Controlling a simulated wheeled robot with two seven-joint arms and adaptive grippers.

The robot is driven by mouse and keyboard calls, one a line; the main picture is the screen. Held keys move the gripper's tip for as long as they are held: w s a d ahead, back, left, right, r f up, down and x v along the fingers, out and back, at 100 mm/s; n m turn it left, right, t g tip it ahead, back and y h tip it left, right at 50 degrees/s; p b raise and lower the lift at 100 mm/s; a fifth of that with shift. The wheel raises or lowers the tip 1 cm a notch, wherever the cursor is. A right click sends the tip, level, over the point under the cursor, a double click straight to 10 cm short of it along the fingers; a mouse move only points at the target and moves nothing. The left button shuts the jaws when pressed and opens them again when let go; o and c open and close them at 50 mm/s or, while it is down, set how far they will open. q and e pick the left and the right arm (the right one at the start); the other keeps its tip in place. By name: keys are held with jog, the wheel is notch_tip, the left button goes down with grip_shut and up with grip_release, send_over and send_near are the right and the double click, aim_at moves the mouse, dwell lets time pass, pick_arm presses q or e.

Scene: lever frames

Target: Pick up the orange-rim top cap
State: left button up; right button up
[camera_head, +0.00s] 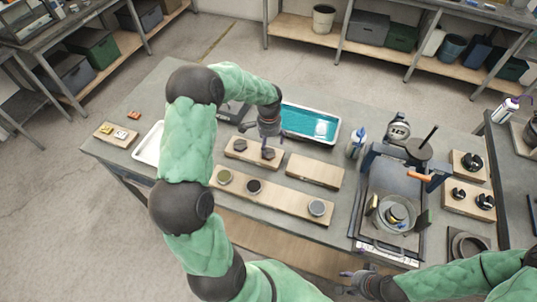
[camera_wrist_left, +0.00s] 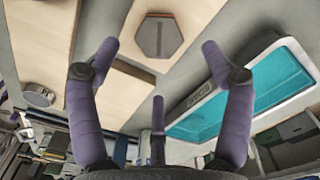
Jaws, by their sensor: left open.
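The orange-rim top cap (camera_wrist_left: 158,38) shows in the left wrist view as a dark grey hexagonal piece with a reddish-orange rim, lying on a light wooden board (camera_wrist_left: 197,12). My left gripper (camera_wrist_left: 160,50) is open above it, its purple fingers spread with the cap between and beyond their tips; nothing is held. In the head view my left gripper (camera_head: 268,131) hangs over the short board, close to a dark cap (camera_head: 267,153); a second dark cap (camera_head: 240,145) lies to its left. Rim colours are too small to tell there. My right gripper (camera_head: 352,279) is at the bottom edge, its fingers unclear.
A teal-lined tray (camera_head: 332,137) stands behind the board. A long board (camera_head: 285,205) with several round pieces lies in front, and an empty board (camera_head: 314,170) lies to the right. A machine with a bowl (camera_head: 393,213) stands further right. A white tray (camera_head: 149,150) is at left.

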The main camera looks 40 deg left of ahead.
aim_at(269, 152)
pick_arm(q)
jog(key=shift+w+f+b, duration=0.15)
jog(key=shift+f+b, duration=0.15)
jog(key=shift+f, duration=2.5)
jog(key=shift+r, duration=0.1)
jog(key=c, duration=1.5)
